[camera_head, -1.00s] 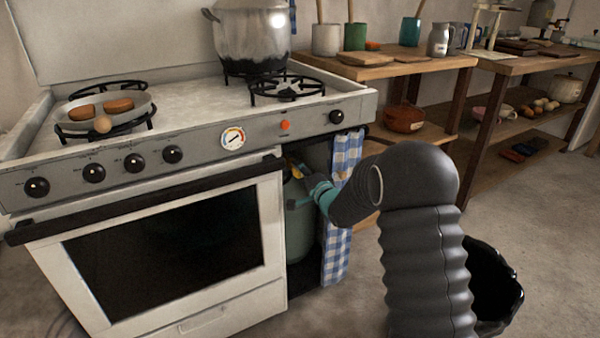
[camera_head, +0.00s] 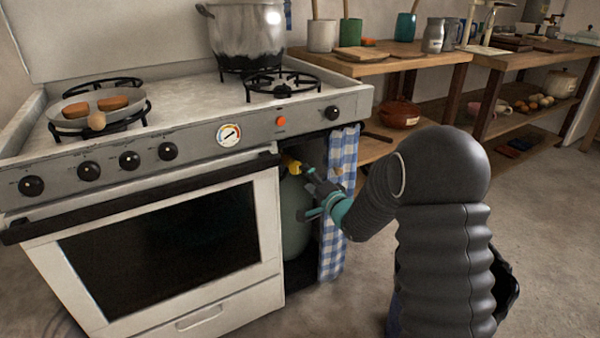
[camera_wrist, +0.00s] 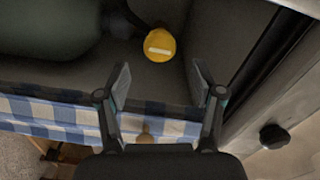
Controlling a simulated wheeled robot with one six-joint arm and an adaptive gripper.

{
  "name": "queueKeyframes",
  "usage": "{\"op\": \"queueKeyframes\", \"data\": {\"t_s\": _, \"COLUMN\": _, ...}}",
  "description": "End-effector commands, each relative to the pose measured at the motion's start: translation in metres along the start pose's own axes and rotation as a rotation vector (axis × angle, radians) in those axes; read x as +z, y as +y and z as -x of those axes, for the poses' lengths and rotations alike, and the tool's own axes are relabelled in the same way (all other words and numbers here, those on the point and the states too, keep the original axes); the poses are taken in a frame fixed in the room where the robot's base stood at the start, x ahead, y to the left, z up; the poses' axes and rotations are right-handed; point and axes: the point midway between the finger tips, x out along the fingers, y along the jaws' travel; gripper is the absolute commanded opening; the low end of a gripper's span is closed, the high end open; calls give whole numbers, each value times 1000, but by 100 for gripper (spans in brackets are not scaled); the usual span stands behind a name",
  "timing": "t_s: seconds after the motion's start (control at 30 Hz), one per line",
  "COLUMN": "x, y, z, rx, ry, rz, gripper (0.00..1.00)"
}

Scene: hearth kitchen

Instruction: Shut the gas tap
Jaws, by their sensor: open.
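The gas tap shows as a yellow knob (camera_wrist: 159,45) with a pale bar on its face in the wrist view, ahead of my gripper and between the lines of its fingers. In the head view the yellow tap (camera_head: 291,165) sits at the top of the green gas cylinder (camera_head: 296,217) in the open bay under the stove's right end. The cylinder also shows in the wrist view (camera_wrist: 45,28). My gripper (camera_wrist: 160,82) is open and empty, its fingers apart and short of the knob. In the head view my gripper (camera_head: 308,188) is at the bay's opening, partly covering the cylinder.
A blue checked curtain (camera_head: 340,200) hangs at the bay's right side, close to my gripper. The white stove (camera_head: 160,230) with its oven handle (camera_head: 140,194) stands to the left. A wooden shelf (camera_head: 380,66) is behind to the right.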

Motion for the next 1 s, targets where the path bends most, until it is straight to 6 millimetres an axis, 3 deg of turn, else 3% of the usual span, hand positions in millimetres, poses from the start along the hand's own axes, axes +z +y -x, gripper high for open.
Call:
{"op": "queueKeyframes", "data": {"t_s": 0.1, "x": 0, "y": 0, "z": 22, "rx": 0, "ry": 1, "rz": 0, "gripper": 67}}
{"op": "queueKeyframes", "data": {"t_s": 0.3, "x": 0, "y": 0, "z": 43, "rx": 0, "ry": 1, "rz": 0, "gripper": 67}}
{"op": "queueKeyframes", "data": {"t_s": 0.83, "x": 0, "y": 1, "z": 49, "rx": 3, "ry": 0, "rz": 37, "gripper": 67}}
{"op": "queueKeyframes", "data": {"t_s": 0.93, "x": -1, "y": 16, "z": 49, "rx": 69, "ry": 0, "rz": 129, "gripper": 67}}
{"op": "queueKeyframes", "data": {"t_s": 1.0, "x": -4, "y": 36, "z": 52, "rx": 164, "ry": 0, "rz": 220, "gripper": 67}}
